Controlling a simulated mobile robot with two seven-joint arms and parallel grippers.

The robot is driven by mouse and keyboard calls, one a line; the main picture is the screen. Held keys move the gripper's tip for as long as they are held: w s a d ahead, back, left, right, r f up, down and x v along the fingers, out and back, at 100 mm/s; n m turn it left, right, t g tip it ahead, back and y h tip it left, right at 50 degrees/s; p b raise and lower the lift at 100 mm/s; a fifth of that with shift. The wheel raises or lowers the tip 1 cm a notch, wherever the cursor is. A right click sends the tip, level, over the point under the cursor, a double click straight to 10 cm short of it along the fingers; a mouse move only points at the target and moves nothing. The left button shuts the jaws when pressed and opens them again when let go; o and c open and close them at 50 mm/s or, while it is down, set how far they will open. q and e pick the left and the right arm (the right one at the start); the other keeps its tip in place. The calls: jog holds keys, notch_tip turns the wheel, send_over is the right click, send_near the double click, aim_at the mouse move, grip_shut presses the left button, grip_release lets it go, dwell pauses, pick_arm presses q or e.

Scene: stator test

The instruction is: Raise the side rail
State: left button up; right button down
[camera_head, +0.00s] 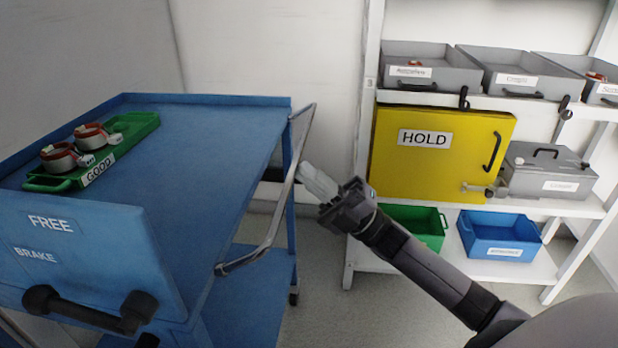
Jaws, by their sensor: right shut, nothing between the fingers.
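The side rail (284,197) is a thin grey bar frame along the right side of the blue cart (215,135). Its near end joins the cart low at the front right, and its far end reaches the back right corner. It stands out from the cart's side at a slant. My right gripper (317,182) is shut and empty, just right of the rail's middle, its pale fingers pointing up and left toward the bar. I cannot tell whether the fingertips touch the rail. My left gripper is not in view.
A green tray (142,122) marked GOOD holds two copper-ringed parts on the cart top. The cart's front panel reads FREE and BRAKE above a black handle (88,311). A white shelf (365,150) at right carries grey bins, a yellow HOLD box (435,165), and green and blue bins.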

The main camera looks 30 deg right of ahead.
aim_at(296, 162)
jog(key=r+g+h+p, duration=0.1)
jog(key=p, duration=0.2)
jog(key=a+r+g+h+p, duration=0.1)
jog(key=r+p, duration=0.1)
jog(key=p, duration=0.2)
jog(key=w+r+g+h+p, duration=0.1)
jog(key=h+p, duration=0.1)
jog(key=p, duration=0.2)
jog(key=shift+a+r, duration=0.2)
jog(key=shift+r, duration=0.15)
jog(key=p, duration=0.1)
jog(key=g+h+p, duration=0.1)
jog(key=p, duration=0.1)
jog(key=shift+w+a+r, duration=0.3)
jog(key=shift+r, duration=0.1)
jog(key=shift+w+a+r+g+h+p, duration=0.2)
jog(key=shift+w+a+g+h+p, duration=0.15)
jog(key=shift+h+p, duration=0.45)
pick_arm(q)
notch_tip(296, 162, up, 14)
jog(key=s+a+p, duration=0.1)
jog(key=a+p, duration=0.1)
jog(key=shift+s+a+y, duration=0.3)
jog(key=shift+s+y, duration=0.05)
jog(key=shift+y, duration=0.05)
pick_arm(e)
jog(key=shift+x, duration=0.85)
